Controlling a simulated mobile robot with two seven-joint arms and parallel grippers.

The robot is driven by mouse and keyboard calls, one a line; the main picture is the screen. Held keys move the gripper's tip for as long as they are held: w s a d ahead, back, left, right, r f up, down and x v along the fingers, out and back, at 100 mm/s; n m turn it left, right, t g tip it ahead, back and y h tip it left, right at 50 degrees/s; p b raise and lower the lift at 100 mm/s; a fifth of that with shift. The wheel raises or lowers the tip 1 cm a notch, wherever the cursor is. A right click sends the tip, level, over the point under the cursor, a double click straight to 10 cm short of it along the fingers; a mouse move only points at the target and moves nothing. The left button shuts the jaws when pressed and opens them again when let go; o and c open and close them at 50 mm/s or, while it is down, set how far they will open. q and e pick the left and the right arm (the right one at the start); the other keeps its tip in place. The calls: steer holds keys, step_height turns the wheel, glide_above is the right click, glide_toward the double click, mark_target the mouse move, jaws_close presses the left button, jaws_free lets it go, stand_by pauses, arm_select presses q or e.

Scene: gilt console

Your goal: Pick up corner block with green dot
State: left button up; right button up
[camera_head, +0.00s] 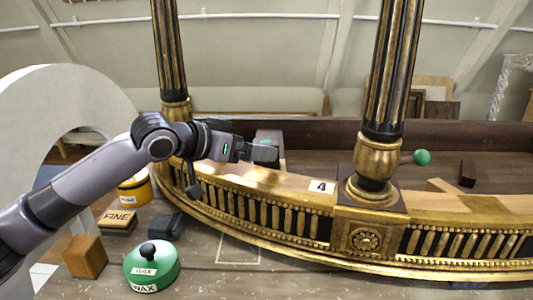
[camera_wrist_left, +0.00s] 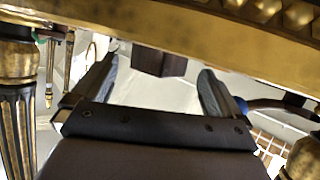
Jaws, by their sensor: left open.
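A dark block with a green mark (camera_head: 268,136) stands on the console's inner floor, just behind my left gripper in the head view; it looks like the corner block with green dot. My left gripper (camera_head: 264,152) is open and reaches over the gilt front rail, its fingers overlapping the block's lower part in the picture. In the left wrist view a dark brown block (camera_wrist_left: 158,62) shows between the two spread fingers, near the fingertip level. No green dot is visible on it there. Whether the fingers touch it I cannot tell. My right gripper is in neither view.
The gilt console rail (camera_head: 290,182) carries a "4" tag (camera_head: 321,187) and a black-gold column (camera_head: 383,110). A green ball (camera_head: 422,157) and a dark block (camera_head: 467,174) are at the right. A green wax tin (camera_head: 151,265), wooden block (camera_head: 85,257) and FINE block (camera_head: 117,222) lie front left.

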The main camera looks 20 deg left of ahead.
mark_target(273, 142)
arm_select(q)
steer(key=shift+x, duration=1.55)
steer(key=shift+r, duration=0.1)
steer(key=c, duration=0.9)
steer(key=shift+c, duration=0.4)
steer(key=shift+r, duration=0.1)
